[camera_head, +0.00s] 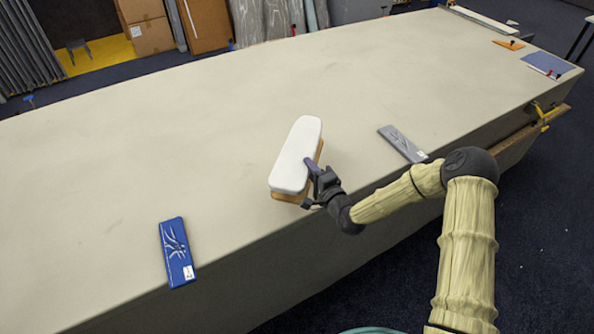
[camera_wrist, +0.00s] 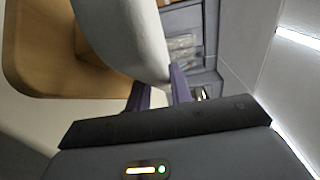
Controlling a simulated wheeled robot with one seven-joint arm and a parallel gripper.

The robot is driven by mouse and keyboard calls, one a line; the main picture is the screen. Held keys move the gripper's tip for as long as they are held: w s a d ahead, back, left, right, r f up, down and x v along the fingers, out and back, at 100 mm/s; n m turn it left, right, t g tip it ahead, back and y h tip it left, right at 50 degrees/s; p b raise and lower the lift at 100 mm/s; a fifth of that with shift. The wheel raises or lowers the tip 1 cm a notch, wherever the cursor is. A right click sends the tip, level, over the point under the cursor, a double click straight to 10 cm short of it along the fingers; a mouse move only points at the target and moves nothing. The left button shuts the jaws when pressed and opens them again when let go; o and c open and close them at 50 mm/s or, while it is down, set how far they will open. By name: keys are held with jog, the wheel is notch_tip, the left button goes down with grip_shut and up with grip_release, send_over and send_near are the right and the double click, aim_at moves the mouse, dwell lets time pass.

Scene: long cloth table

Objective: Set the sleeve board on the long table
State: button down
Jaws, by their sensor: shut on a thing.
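The sleeve board (camera_head: 296,156) has a white padded top and a wooden base. The purple fingers of my gripper (camera_wrist: 160,92) reach up to the pad. I cannot tell whether the base touches the cloth.
A blue packet (camera_head: 177,252) lies at the front left of the table and a grey packet (camera_head: 402,143) to the right of the board. An orange item (camera_head: 508,44) and a blue pad (camera_head: 548,63) lie at the far right.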

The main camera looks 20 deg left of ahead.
aim_at(309, 187)
jog(key=shift+a+r, duration=0.1)
jog(key=shift+a, duration=0.05)
dwell(0.4)
jog(key=shift+f+b, duration=1.7)
jog(key=shift+f, duration=1.7)
jog(key=shift+f+b, duration=0.55)
jog(key=c, duration=1.2)
grip_release()
jog(key=shift+o, duration=0.2)
jog(key=shift+s+f, duration=0.1)
jog(key=shift+f, duration=0.05)
jog(key=b+v, duration=0.4)
jog(key=v, duration=1.3)
jog(key=shift+s, duration=0.15)
